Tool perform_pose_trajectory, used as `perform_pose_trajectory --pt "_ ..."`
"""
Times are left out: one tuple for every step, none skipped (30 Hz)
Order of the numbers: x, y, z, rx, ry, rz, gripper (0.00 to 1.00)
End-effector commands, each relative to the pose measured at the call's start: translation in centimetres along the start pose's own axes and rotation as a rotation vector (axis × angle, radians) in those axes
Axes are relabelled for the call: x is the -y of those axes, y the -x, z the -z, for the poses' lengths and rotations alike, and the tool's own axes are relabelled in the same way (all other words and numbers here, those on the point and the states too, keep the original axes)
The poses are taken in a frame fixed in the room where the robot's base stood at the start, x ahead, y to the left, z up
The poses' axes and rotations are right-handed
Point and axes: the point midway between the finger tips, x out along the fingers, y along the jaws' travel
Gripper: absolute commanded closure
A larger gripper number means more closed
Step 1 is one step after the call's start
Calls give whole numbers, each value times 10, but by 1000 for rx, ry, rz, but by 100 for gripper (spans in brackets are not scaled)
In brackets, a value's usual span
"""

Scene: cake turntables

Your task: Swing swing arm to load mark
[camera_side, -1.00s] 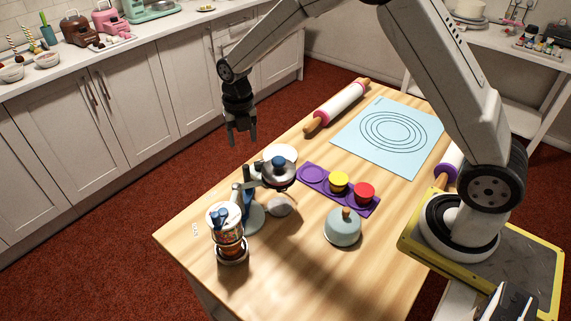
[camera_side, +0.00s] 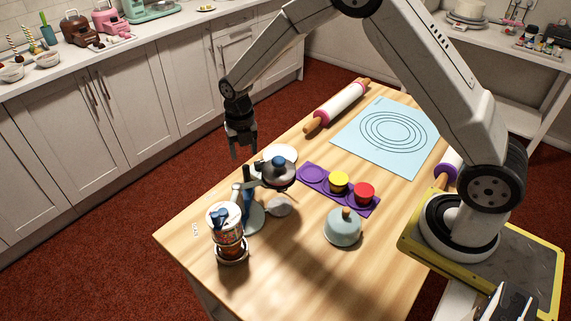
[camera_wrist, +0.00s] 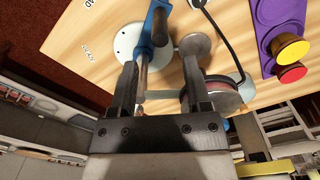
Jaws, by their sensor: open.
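The swing arm stand has a grey round base (camera_side: 252,219) near the left table edge, with a blue-and-grey upright post (camera_side: 246,186). A round dark head with a blue knob (camera_side: 278,172) sits to the post's right. Printed labels (camera_wrist: 87,47) lie on the table; which is the load mark is unclear.
A glass jar (camera_side: 229,238) with a blue top stands in front of the stand. A purple tray (camera_side: 313,174) with yellow and red cups, a blue-grey dome (camera_side: 343,228) and a rolling pin (camera_side: 340,104) are also on the table. The front of the table is clear.

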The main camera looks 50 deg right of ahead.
Motion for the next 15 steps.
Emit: perform_pose_trajectory --pt "0 -5 0 0 0 0 38" --pt "0 -7 0 0 0 0 38" --pt "0 -11 0 -1 0 1 38" --pt "0 -13 0 -1 0 1 38" --pt "0 -16 0 -1 0 1 38" --pt "0 -19 0 0 0 0 38" --pt "0 -21 0 0 0 0 38" --pt "0 -24 0 0 0 0 38" --pt "0 -28 0 -1 0 1 38" --pt "0 -30 0 -1 0 1 38" --pt "0 -32 0 -1 0 1 38" --pt "0 -36 0 0 0 0 38" --pt "0 -38 0 0 0 0 38" --pt "0 -41 0 0 0 0 38" --pt "0 -44 0 0 0 0 38"
